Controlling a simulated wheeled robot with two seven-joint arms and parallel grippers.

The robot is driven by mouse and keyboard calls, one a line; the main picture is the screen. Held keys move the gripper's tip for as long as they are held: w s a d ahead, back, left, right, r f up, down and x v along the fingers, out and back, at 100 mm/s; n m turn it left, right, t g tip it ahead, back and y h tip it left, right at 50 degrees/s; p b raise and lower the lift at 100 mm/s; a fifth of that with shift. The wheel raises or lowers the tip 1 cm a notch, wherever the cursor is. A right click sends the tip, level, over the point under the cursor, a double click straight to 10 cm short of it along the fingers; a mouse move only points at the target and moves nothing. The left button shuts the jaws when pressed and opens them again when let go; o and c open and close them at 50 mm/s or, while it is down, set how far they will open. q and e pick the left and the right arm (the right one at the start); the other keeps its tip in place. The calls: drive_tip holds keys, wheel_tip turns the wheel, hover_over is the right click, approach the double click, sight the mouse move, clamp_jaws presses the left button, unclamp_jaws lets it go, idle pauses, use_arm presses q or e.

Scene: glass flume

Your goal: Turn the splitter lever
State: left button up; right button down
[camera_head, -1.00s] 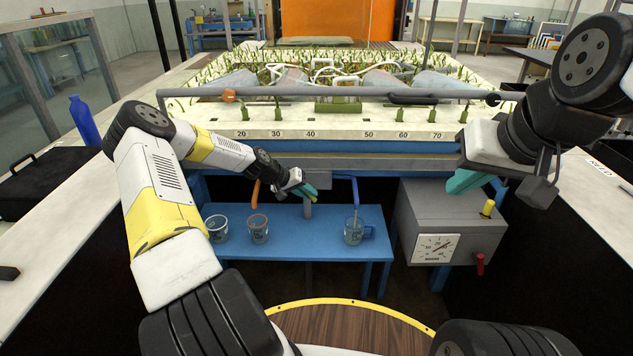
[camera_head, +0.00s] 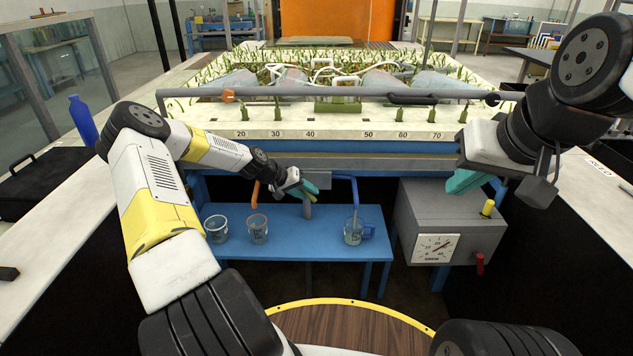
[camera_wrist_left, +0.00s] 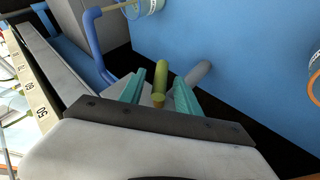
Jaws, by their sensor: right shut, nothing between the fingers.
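The splitter lever (camera_wrist_left: 160,80) is a short yellow-green rod in the left wrist view. It lies between the two teal fingers of my left gripper (camera_wrist_left: 158,90), which are apart, with a small gap visible on each side. In the head view my left gripper (camera_head: 304,187) is at the grey splitter box (camera_head: 318,178), under the tank's front edge, and mostly hides the lever. A grey spout (camera_head: 307,211) hangs below, with an orange pipe (camera_head: 255,191) to the left and a blue pipe (camera_head: 355,186) to the right. My right gripper (camera_head: 466,181) is shut and empty.
A blue bench (camera_head: 290,260) below holds glass beakers (camera_head: 217,228), (camera_head: 257,229) and a jug (camera_head: 354,231). A grey box with a dial (camera_head: 436,248) stands right, under my right gripper. The planted flume bed (camera_head: 350,130) is above and behind.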

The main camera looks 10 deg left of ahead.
sight(303, 190)
use_arm(q)
drive_tip(key=v, duration=0.7)
drive_tip(key=s+d+r+m+g+y, duration=0.1)
drive_tip(key=s+d+r+m+y, duration=0.15)
drive_tip(key=s+r, duration=0.65)
drive_tip(key=s+d+r+m+g+y, duration=0.1)
drive_tip(key=s+d+r+y, duration=0.25)
drive_tip(key=s+r, duration=0.6)
drive_tip(key=s+d+r+n+t, duration=0.1)
drive_tip(key=s+r, duration=0.5)
drive_tip(key=s, duration=0.3)
drive_tip(key=s+d+r+n+t+h, duration=0.1)
drive_tip(key=s+r, duration=0.5)
drive_tip(key=s, duration=0.3)
idle(3.6)
